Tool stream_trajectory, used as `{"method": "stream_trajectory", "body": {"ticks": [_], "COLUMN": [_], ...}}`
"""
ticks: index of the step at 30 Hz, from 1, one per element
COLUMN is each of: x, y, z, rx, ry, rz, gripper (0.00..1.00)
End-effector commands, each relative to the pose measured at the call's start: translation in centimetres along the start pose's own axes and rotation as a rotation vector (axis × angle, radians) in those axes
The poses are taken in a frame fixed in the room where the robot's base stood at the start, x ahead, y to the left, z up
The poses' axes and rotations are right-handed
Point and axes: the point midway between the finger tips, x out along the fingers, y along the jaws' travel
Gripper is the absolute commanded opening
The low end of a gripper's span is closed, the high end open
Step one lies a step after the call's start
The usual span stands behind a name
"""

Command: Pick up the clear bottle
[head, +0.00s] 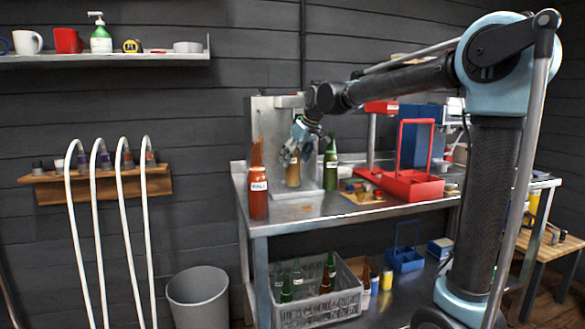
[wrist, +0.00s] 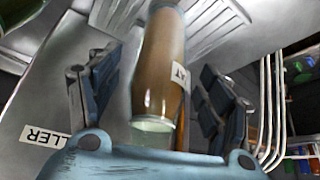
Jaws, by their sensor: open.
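The clear bottle (head: 293,174), filled with brown liquid, stands on the metal base of a bench machine (head: 312,192). In the wrist view the bottle (wrist: 160,70) has a pale label at its side and a pale see-through end. My gripper (head: 292,154) is at the bottle's upper part in the head view and hides some of it. In the wrist view my gripper's (wrist: 158,82) two fingers are spread on either side of the bottle, with gaps visible.
A labelled amber bottle (head: 258,192) stands left of the machine and a green bottle (head: 330,165) close on the right. A red carrier (head: 412,186) is farther right on the steel bench (head: 290,222). A grey crate (head: 318,306) of bottles sits below.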

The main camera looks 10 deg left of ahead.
Motion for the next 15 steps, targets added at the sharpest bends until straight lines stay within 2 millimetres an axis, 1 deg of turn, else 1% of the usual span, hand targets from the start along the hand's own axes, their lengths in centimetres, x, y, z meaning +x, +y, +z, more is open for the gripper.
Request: {"method": "stream_trajectory", "body": {"ticks": [3, 9, 10, 11, 12, 14, 15], "x": [0.63, 0.67, 0.66, 0.66, 0.66, 0.65, 0.65], "y": [0.00, 0.01, 0.01, 0.01, 0.01, 0.02, 0.01], "z": [0.04, 0.04, 0.04, 0.04, 0.04, 0.04, 0.04], "rx": [0.000, 0.000, 0.000, 0.000, 0.000, 0.000, 0.000], "ry": [0.000, 0.000, 0.000, 0.000, 0.000, 0.000, 0.000], "rz": [0.000, 0.000, 0.000, 0.000, 0.000, 0.000, 0.000], "gripper": [0.72, 0.72, 0.70, 0.63, 0.54, 0.40, 0.31]}}
